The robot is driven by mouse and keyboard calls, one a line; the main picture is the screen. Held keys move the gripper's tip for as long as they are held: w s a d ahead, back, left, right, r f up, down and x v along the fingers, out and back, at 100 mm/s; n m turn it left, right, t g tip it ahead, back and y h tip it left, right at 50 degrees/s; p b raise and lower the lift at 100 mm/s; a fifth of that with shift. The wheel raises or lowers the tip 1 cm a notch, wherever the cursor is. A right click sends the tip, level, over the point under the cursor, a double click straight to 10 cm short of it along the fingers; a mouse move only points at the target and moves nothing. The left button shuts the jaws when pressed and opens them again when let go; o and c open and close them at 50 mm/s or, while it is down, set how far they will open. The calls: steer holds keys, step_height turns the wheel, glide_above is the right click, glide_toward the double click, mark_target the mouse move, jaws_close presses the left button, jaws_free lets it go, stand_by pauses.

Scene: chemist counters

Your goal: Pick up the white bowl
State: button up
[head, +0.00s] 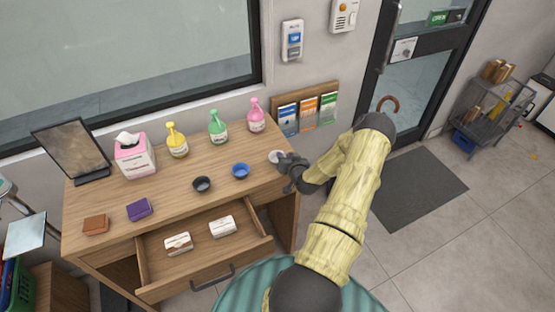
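The white bowl (274,156) sits near the right end of the wooden desk top, in the head view. My gripper (287,163) is right beside it, on its right side, and covers part of its edge. The dark fingers are small here, and I cannot tell whether they touch the bowl or how far apart they are.
A blue bowl (240,170) and a black bowl (202,184) stand to the left on the desk (110,194). Pink, green and yellow bottles (177,141) and a tissue box (135,158) line the back. An open drawer (208,263) with two packs juts out in front.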

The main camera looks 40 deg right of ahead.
jaws_close()
step_height(320, 180, up, 10)
steer(key=b, duration=0.3)
stand_by(0.6)
stand_by(0.4)
